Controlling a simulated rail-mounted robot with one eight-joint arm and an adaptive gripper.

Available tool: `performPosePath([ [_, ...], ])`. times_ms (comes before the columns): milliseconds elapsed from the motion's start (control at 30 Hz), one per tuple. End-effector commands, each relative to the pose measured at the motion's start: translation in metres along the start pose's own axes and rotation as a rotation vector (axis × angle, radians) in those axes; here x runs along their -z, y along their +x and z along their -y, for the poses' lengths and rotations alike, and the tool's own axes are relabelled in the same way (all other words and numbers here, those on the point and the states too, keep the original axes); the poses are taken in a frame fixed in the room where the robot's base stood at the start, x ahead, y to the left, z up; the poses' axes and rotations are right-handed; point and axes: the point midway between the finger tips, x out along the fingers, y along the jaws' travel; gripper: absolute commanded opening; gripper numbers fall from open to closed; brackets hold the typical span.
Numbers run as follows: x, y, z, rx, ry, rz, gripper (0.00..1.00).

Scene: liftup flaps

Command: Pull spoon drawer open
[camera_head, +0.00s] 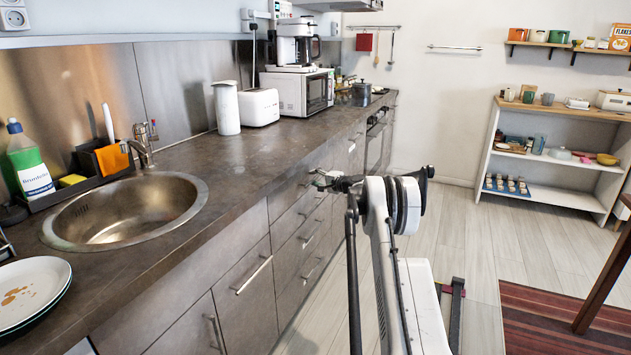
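A stack of grey-brown drawers with bar handles is built in under the counter, left of my arm. No drawer is marked as the spoon drawer, and no spoon shows. The top drawer (284,200) of the stack looks closed, flush with the fronts around it. My gripper (319,182) is at the right end of this top drawer front, near its handle. The gripper is small and partly hidden behind my arm's end. I cannot tell whether its fingers touch the handle or are open or shut.
The counter (240,168) carries a round sink (130,212), a white jug (227,108), a toaster (259,107) and a microwave (297,92). A white shelf unit (548,168) stands at the back right. The floor (455,215) right of my arm is open up to a striped rug (540,325).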

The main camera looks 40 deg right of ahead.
Motion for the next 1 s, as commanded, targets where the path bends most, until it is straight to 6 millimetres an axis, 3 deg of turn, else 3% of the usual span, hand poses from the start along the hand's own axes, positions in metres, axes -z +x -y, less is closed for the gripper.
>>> performPosePath([
  [200, 0.0001, 0.0002, 0.0003, 0.000, 0.000, 0.000, 0.28],
  [433, 0.0002, 0.0000, 0.0003, 0.000, 0.000, 0.000, 0.00],
  [1000, -0.0010, -0.0043, -0.0005, 0.000, -0.001, 0.004, 0.00],
])
